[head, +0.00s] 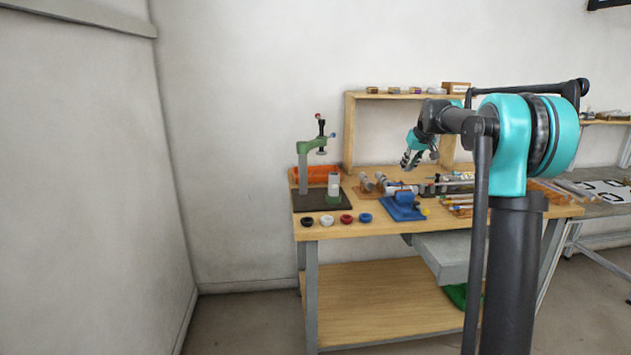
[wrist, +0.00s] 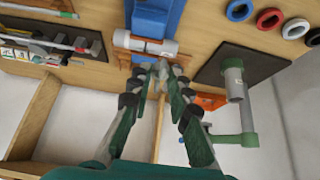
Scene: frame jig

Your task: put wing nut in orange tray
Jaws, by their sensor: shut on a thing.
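My gripper (head: 408,163) is above the back part of the wooden workbench, right of the orange tray (head: 302,174). In the wrist view my gripper (wrist: 162,70) has its fingertips close together on a small greyish piece (wrist: 162,73), which I take to be the wing nut; its shape is mostly hidden by the fingers. The orange tray also shows in the wrist view (wrist: 207,102), to the right of the fingers and partly hidden by them. In the head view the green press stands in front of the tray and hides part of it.
The green and grey press (head: 305,170) stands on a dark base at the bench's left. A blue vise (head: 404,207) is near the front edge. Several coloured rings (head: 346,219) lie along the front. A wooden shelf frame (head: 349,130) rises at the back.

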